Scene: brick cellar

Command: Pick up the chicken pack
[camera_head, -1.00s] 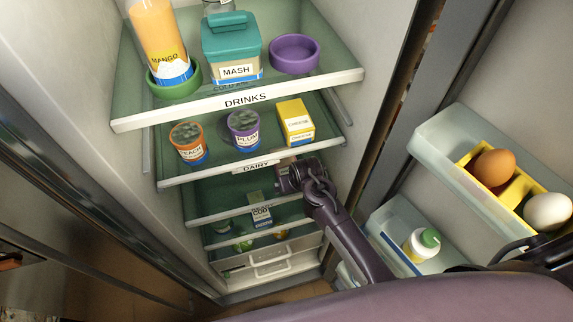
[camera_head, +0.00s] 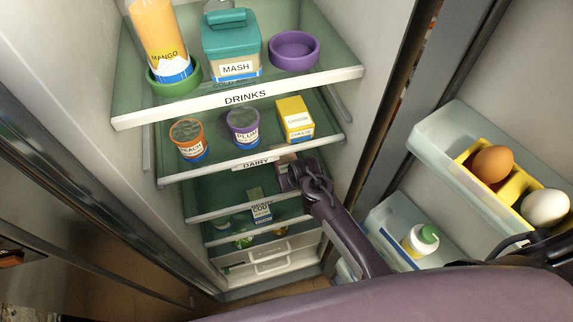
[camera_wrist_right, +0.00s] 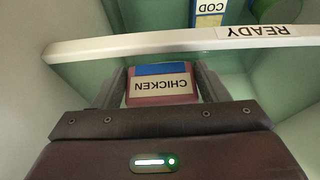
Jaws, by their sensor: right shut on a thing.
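The chicken pack (camera_wrist_right: 162,97) is a small pink box with a blue band and a white CHICKEN label, upside down in the right wrist view. My right gripper (camera_wrist_right: 163,78) has a finger on each side of it and is shut on it. In the head view the right gripper (camera_head: 288,176) is inside the fridge, just below the DAIRY shelf edge, and mostly hides the pack. My left gripper is in neither view.
The READY shelf edge (camera_wrist_right: 190,38) crosses close beyond the pack. A cod pack (camera_head: 261,210) stands on that lower shelf. Above, the DAIRY shelf edge (camera_head: 220,171) carries peach (camera_head: 188,138) and plum (camera_head: 243,127) pots and a cheese box (camera_head: 295,119). Door bins stand at right.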

